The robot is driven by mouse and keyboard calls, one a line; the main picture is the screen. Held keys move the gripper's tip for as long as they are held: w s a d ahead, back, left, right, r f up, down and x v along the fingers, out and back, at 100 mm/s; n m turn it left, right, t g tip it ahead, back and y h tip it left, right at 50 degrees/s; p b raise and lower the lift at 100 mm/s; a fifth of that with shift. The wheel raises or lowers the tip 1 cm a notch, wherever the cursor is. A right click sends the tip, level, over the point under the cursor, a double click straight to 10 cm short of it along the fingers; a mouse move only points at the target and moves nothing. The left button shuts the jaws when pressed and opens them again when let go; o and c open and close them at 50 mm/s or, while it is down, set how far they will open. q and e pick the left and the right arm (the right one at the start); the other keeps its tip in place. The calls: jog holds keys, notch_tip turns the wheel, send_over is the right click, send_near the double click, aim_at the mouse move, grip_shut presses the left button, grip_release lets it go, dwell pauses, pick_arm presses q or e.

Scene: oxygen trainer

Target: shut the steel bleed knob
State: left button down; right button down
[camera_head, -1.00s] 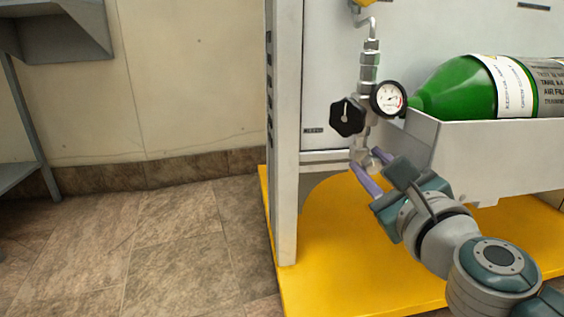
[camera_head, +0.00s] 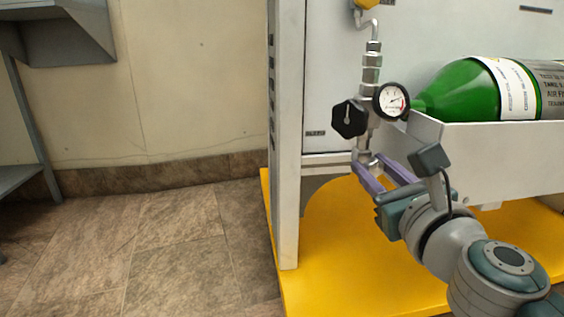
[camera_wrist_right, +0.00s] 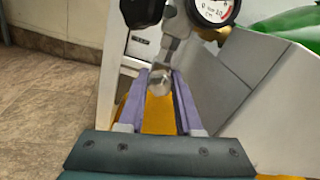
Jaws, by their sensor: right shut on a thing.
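The steel bleed knob (camera_wrist_right: 159,83) is a small shiny round piece at the bottom of the steel fitting, seen between my fingertips in the right wrist view. In the head view my right gripper (camera_head: 368,162) reaches up to the foot of that fitting, and its purple fingers partly hide the knob. In the right wrist view the right gripper (camera_wrist_right: 160,76) has one finger on each side of the knob and is shut on it. My left gripper is not in view.
A black valve knob (camera_head: 349,118) and a round pressure gauge (camera_head: 391,100) sit just above on the same pipe. A green cylinder (camera_head: 462,92) lies in a white tray (camera_head: 495,145) to the right. A grey post (camera_head: 286,150) stands left. Yellow base (camera_head: 350,265) lies below.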

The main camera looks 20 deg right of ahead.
jog(key=c, duration=0.6)
grip_release()
jog(key=shift+s, duration=0.15)
jog(key=shift+s+a, duration=0.15)
jog(key=shift+s, duration=0.2)
jog(key=b+v, duration=0.1)
jog(key=v, duration=0.8)
jog(key=shift+b, duration=0.3)
